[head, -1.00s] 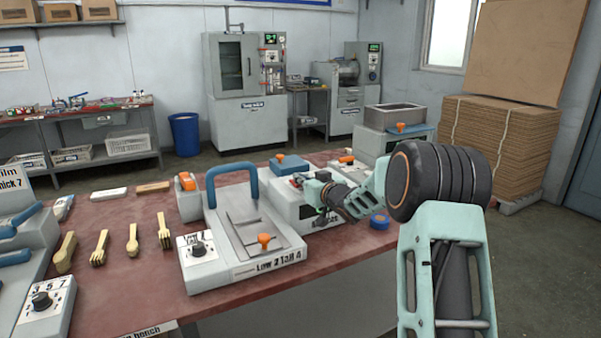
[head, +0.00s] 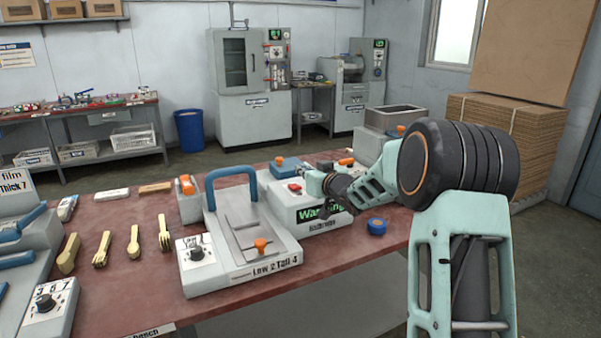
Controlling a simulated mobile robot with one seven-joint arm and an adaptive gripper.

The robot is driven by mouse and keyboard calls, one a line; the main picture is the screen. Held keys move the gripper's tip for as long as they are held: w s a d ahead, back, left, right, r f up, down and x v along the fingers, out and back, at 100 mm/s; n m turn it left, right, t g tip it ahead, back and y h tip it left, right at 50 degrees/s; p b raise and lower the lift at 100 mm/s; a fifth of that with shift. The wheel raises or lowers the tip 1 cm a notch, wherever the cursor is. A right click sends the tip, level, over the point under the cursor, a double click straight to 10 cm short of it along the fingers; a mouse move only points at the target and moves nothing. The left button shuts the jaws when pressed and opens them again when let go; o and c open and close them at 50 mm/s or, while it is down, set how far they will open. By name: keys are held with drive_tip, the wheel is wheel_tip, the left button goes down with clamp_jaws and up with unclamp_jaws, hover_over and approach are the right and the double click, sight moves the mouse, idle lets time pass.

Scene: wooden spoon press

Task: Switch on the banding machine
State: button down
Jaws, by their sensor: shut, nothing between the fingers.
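The banding machine (head: 292,214) is a pale box on the bench, right of the middle. A red switch (head: 295,188) sits on its top. Its front display (head: 318,212) shows green lettering that seems to read "Warming", partly covered by my arm. My gripper (head: 306,180) is small in the head view, just right of the red switch and above the machine's top. It is shut and empty. I cannot tell whether its tips touch the machine.
A press with a blue handle (head: 232,172) stands left of the machine. Wooden cutlery (head: 134,242) lies further left. A blue tape roll (head: 376,227) lies at the bench's right edge. A box with an open top (head: 395,118) stands behind my arm.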

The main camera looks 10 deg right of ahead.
drive_tip(key=r+v, duration=0.1)
drive_tip(key=v, duration=0.5)
drive_tip(key=shift+r+p, duration=0.3)
drive_tip(key=shift+s, duration=0.1)
